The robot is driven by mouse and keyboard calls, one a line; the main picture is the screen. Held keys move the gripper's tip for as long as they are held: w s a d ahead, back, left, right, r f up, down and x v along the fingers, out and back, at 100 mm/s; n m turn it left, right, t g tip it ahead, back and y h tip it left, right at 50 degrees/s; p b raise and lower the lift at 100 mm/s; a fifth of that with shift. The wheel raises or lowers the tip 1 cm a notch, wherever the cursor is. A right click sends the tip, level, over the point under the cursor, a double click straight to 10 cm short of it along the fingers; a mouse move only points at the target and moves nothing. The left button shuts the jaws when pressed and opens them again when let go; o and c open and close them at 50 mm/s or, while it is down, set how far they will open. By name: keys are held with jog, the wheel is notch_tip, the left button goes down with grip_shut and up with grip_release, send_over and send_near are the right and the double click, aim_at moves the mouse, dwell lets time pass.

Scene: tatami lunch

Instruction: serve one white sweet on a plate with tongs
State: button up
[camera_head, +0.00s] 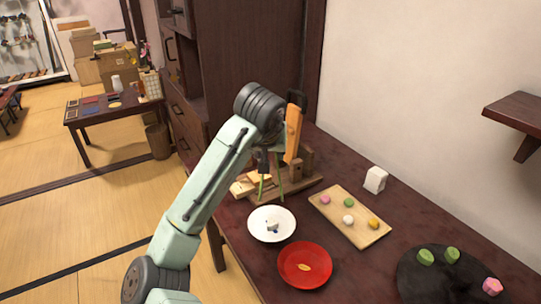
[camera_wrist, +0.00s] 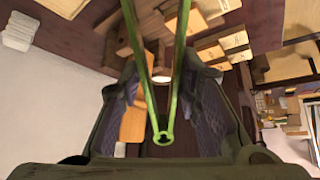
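The green tongs (camera_wrist: 150,80) stand between the purple-lined pads of my gripper (camera_wrist: 165,85). Their ringed end points toward my palm and their two arms are spread apart. In the head view, my gripper (camera_head: 272,150) is over the wooden stand, and the tongs reach down from it. The pads appear to be at both tong arms; exact contact is hard to see. A white sweet (camera_head: 348,220) lies on the wooden tray (camera_head: 365,232).
The tray also holds pink, green and orange sweets. A red plate (camera_head: 290,276) with a yellow piece is at the front. A black round tray (camera_head: 415,280) with green and pink sweets is at right. The wooden stand (camera_head: 300,187) is below my gripper.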

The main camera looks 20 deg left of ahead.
notch_tip(320, 180, up, 3)
jog(key=shift+f+p, duration=0.1)
jog(key=shift+p, duration=0.55)
